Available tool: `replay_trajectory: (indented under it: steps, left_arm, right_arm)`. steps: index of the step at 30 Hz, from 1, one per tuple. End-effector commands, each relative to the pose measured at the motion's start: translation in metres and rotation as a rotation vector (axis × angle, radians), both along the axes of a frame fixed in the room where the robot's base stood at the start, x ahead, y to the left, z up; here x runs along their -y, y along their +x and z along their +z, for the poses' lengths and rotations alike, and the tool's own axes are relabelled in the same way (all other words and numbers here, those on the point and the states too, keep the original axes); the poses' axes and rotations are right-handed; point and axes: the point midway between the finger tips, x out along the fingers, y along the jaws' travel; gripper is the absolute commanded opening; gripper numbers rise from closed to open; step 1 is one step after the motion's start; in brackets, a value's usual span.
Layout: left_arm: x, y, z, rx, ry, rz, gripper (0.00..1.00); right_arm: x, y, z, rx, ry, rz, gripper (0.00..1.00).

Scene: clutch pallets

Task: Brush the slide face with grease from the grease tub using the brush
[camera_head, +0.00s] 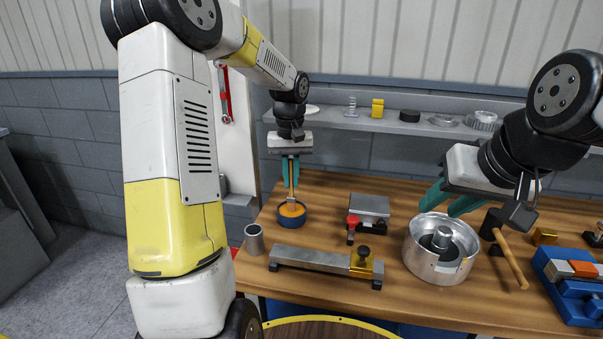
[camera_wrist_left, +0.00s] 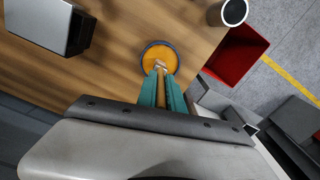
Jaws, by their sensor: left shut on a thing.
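The grease tub (camera_head: 292,222) is a round dark blue tub with orange grease, near the left end of the wooden table. It also shows in the left wrist view (camera_wrist_left: 145,49). My left gripper (camera_head: 290,165) is above the tub, shut on the upright brush (camera_head: 291,190). The brush's lower end is at the grease; I cannot tell how deep. A grey block with a flat top (camera_head: 370,206) and a long metal rail with a brass piece (camera_head: 318,261) lie nearby; I cannot tell which carries the slide face. My right gripper (camera_head: 450,202) is open and empty above a metal housing.
The round metal housing (camera_head: 411,258) stands right of the rail. A grey cup (camera_head: 254,239) stands at the left front edge. A red-topped piece (camera_head: 352,224) is by the block. A hammer (camera_head: 510,255) and blue vise (camera_head: 570,290) are at right. A red bin (camera_wrist_left: 238,65) is beside the table.

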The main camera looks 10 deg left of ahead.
Motion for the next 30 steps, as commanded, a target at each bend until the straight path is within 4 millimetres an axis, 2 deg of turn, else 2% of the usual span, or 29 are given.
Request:
replay_trajectory:
  steps: [8,30]
  left_arm:
    - [0.000,0.000,0.002,-0.003,-0.001,0.000,0.00]
    - [0.000,0.000,0.063,0.000,0.001,0.000,0.00]
  right_arm:
    - [0.000,0.000,0.000,0.000,0.000,0.000,0.36]
    - [0.000,0.000,0.000,0.000,0.000,0.000,0.36]
